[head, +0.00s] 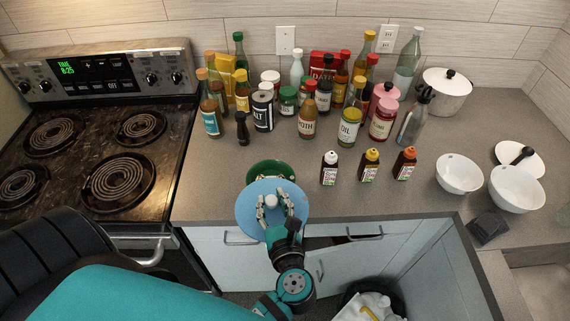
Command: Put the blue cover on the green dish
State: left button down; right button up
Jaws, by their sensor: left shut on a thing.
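The blue cover (250,221) is a flat round lid with a pale knob (270,200). My left gripper (271,203) is shut on the cover by its knob, near the counter's front edge. The green dish (265,168) shows just behind the cover on the counter. Its near part is hidden by the cover. The cover overlaps the dish in the head view; I cannot tell whether they touch. My right gripper is not in view.
A coil stove (90,160) stands at the left. Bottles and jars crowd the back of the counter. Three small bottles, one being the white-capped bottle (329,168), stand right of the dish. White bowls (459,173) are farther right. A drawer below (345,231) looks partly open.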

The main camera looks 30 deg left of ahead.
pick_arm(q)
jog(key=w+a+f+b, duration=0.1)
jog(key=w+a+b, duration=0.1)
jog(key=w+b, duration=0.1)
jog(key=w+a+f+b, duration=0.2)
jog(key=w+a+b, duration=0.1)
jog(key=w, duration=0.2)
jog(key=w+a+f+b, duration=0.2)
jog(key=w+a+b, duration=0.1)
jog(key=w, duration=0.1)
jog(key=shift+w+f, duration=0.1)
jog(key=shift+f, duration=0.5)
jog(key=c, duration=1)
grip_release()
jog(key=shift+r, duration=0.2)
jog(key=v, duration=0.4)
jog(key=b+v, duration=0.1)
jog(key=v, duration=0.3)
jog(key=b+v, duration=0.1)
jog(key=v, duration=0.3)
jog(key=shift+r, duration=0.35)
